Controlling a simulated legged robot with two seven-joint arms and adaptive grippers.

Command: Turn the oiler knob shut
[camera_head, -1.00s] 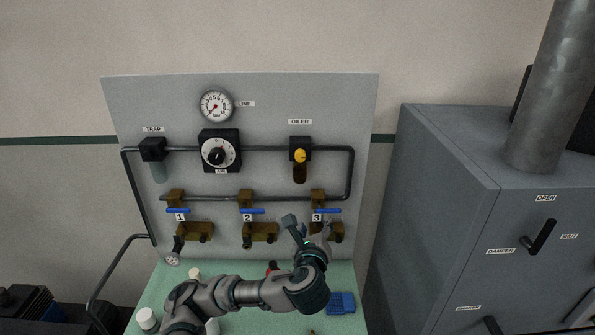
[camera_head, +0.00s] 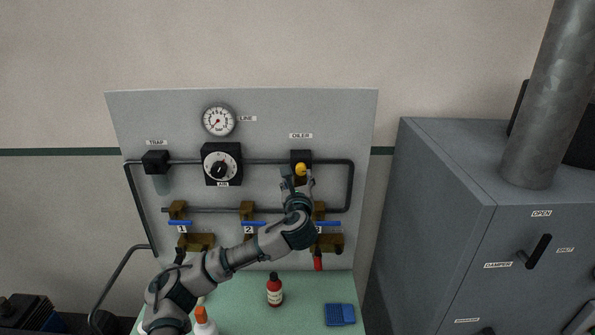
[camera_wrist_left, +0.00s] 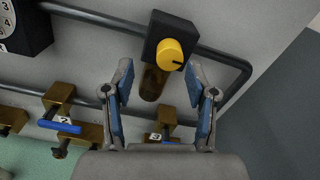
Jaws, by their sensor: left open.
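The oiler knob (camera_head: 301,169) is a small yellow disc on the front of the black oiler block (camera_head: 300,156), under the OILER label on the grey panel. In the left wrist view the yellow knob (camera_wrist_left: 170,54) shows a dark pointer line and sits just beyond and between the fingertips. The brown oiler bowl (camera_wrist_left: 153,82) hangs below it. My left gripper (camera_head: 297,178) is open and empty, just below the knob in the head view; its two blue-padded fingers (camera_wrist_left: 160,83) stand apart on either side of the bowl. I see no contact with the knob. My right gripper is not in view.
A dark pipe (camera_head: 351,185) loops around the oiler. The air regulator dial (camera_head: 221,165) is to its left. Blue-handled valves (camera_head: 180,223) line the panel below. A grey cabinet (camera_head: 440,230) is at right.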

